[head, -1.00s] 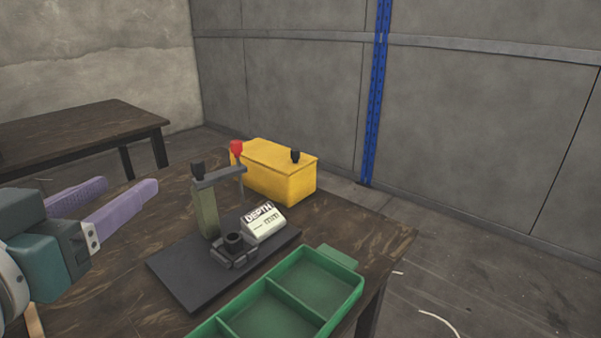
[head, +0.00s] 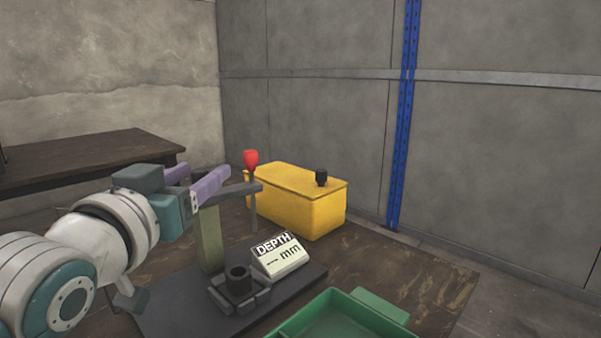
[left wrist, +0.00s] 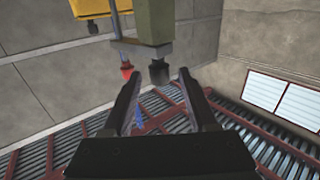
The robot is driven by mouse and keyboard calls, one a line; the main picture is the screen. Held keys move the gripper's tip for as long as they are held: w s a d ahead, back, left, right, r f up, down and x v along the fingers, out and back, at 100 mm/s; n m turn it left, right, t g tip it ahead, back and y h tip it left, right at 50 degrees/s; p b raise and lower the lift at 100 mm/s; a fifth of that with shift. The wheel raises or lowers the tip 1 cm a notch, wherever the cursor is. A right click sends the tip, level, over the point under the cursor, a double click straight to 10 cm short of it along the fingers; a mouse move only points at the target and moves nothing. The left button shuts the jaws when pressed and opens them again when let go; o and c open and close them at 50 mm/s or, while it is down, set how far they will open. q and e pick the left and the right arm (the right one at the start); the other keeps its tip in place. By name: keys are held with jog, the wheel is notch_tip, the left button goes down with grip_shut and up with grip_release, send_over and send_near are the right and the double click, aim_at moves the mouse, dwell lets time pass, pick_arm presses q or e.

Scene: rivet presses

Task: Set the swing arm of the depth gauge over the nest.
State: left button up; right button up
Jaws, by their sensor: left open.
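The depth gauge stands on a dark base plate (head: 180,315), with an olive post (head: 209,240) and a grey swing arm (head: 238,190). The arm points from the post toward the yellow box, with a red knob (head: 250,160) and a thin hanging rod at its free end. The nest (head: 238,290), a dark block with a round socket, sits in front of the post; the arm is not above it. My left gripper (head: 208,171) is open at the post top. In the left wrist view, the black pivot knob (left wrist: 158,72) lies just beyond and between the fingertips (left wrist: 160,84); the head view hides it.
A tilted DEPTH display (head: 280,256) stands beside the nest. A yellow box (head: 295,203) with a black knob is close behind the swing arm. A green tray (head: 335,312) lies at the front right. Another table (head: 85,160) stands at the back left.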

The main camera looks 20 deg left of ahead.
pick_arm(q)
jog(key=shift+w+a, duration=0.15)
jog(key=shift+w, duration=0.4)
grip_shut()
dwell(1.1)
